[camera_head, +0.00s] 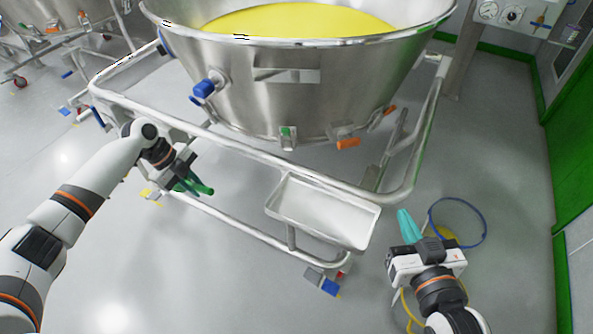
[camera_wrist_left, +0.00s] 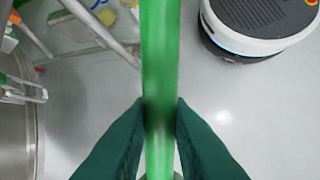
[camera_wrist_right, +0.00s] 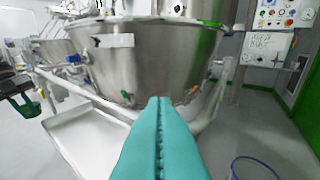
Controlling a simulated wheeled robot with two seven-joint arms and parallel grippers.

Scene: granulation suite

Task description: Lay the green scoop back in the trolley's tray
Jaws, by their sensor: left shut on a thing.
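The green scoop (camera_head: 199,188) is held by my left gripper (camera_head: 184,181), beside the trolley's front rail and left of the tray. In the left wrist view the left gripper's dark green fingers (camera_wrist_left: 160,112) are shut on the scoop's green handle (camera_wrist_left: 160,50); the scoop's far end is out of that view. The trolley's tray (camera_head: 318,213) is a shallow metal tray at the front of the frame, empty. It also shows in the right wrist view (camera_wrist_right: 92,140). My right gripper (camera_head: 405,218) is right of the tray, its teal fingers (camera_wrist_right: 157,105) shut together with nothing between them.
A large steel bowl (camera_head: 300,85) with yellow contents sits in the trolley's tubular frame (camera_head: 250,150) behind the tray. A blue hoop (camera_head: 484,222) lies on the floor to the right. Open floor (camera_head: 190,270) shows in front of the trolley.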

